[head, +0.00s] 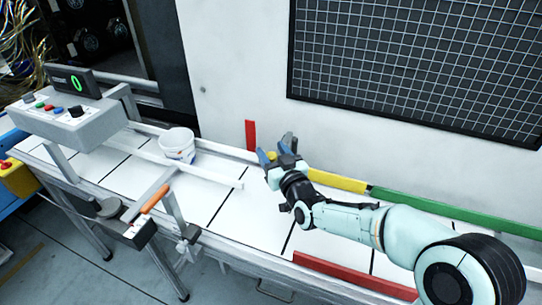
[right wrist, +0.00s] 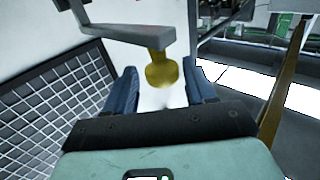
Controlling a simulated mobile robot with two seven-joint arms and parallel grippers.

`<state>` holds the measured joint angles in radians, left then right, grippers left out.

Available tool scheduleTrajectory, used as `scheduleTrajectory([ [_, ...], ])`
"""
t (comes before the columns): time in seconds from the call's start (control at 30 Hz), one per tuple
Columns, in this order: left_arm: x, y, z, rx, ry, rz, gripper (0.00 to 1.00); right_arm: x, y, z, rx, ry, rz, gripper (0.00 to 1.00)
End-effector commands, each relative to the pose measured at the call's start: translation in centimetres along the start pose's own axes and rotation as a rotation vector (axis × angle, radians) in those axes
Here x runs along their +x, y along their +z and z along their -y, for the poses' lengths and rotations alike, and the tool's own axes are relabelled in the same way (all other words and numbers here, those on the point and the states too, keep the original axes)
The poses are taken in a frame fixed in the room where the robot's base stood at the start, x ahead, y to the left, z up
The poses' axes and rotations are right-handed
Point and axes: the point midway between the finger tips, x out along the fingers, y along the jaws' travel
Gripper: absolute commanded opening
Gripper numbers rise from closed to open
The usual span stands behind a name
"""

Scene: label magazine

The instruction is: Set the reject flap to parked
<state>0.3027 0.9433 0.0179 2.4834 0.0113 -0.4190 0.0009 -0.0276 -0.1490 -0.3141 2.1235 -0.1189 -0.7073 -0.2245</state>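My right gripper (head: 277,150) is over the back edge of the white conveyor, next to an upright red plate (head: 250,135). In the right wrist view its two blue fingers (right wrist: 162,92) are apart. A brass-coloured knob (right wrist: 163,70) on a grey lever (right wrist: 125,38) shows between and just beyond the fingertips, with gaps at both sides. In the head view the gripper hides this knob. I cannot tell for sure which part is the reject flap; no parked label is readable. My left gripper is not in view.
A yellow strip (head: 338,182) and a green strip (head: 440,208) run along the conveyor's back edge, a red strip (head: 350,274) along its front. A white tub (head: 177,146) stands on the conveyor at left.

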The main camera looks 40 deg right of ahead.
Motion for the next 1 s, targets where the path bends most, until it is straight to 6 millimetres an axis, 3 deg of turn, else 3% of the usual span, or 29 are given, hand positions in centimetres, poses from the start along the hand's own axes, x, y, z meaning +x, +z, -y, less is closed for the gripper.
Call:
scheduleTrajectory([
  [0.37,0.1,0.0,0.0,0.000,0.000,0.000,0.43,-0.8,0.4,0.1,0.001,-0.003,0.012,0.54],
  [0.8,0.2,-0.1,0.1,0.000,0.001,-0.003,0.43,-9.9,0.1,0.0,0.001,-0.001,0.006,0.54],
  [1.0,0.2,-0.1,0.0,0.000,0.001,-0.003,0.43,-12.6,0.1,0.0,0.000,-0.002,0.006,0.54],
])
